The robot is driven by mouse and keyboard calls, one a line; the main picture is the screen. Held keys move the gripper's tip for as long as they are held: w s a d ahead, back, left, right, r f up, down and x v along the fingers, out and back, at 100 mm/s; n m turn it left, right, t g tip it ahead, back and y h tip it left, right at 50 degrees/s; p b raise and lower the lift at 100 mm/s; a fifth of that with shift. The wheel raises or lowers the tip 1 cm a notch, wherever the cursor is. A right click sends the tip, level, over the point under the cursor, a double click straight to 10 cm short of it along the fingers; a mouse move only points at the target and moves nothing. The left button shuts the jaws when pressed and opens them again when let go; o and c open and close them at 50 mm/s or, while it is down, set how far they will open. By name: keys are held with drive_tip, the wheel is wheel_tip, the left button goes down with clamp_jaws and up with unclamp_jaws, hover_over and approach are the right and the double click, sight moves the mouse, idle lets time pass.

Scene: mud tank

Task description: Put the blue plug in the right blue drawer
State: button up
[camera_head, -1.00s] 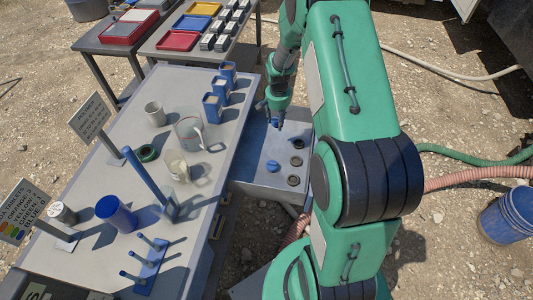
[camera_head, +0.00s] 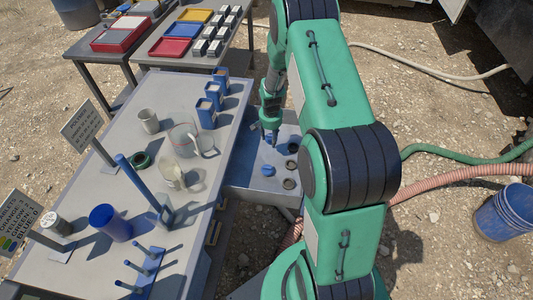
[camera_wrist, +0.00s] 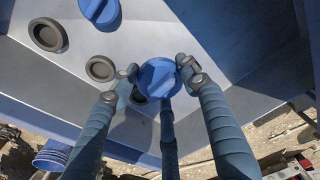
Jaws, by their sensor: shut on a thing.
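My gripper (camera_wrist: 160,85) is shut on a round blue plug (camera_wrist: 158,78), with its fingers around the plug's sides. In the head view my gripper (camera_head: 269,136) is over the grey sink-like tank top beside the table; the held plug is hard to make out there. A second blue plug (camera_head: 267,170) sits on the tank top, and it also shows at the top of the wrist view (camera_wrist: 100,10). Drawer fronts with yellowish handles (camera_head: 214,232) show on the table's right side. I cannot tell which is the right blue drawer.
Dark round holes (camera_wrist: 100,68) lie in a row in the tank top (camera_head: 245,180). The grey table (camera_head: 115,165) carries mugs, a glass jug, blue bins (camera_head: 206,112), a blue post and a peg stand. A blue bucket (camera_head: 503,214) and hoses lie on the ground at right.

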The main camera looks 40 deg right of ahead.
sight(271, 135)
drive_tip(key=shift+f+b, duration=0.55)
drive_tip(key=shift+f, duration=2.05)
drive_tip(key=shift+f+b, duration=0.45)
drive_tip(key=shift+f, duration=1.45)
drive_tip(key=shift+f, duration=0.1)
drive_tip(key=o, duration=1.1)
drive_tip(key=shift+c, duration=0.2)
drive_tip(key=r, duration=0.4)
drive_tip(key=r+p, duration=0.1)
drive_tip(key=r, duration=0.3)
drive_tip(key=s+a+r+p, duration=0.1)
drive_tip(key=r, duration=0.3)
drive_tip(key=shift+r, duration=0.1)
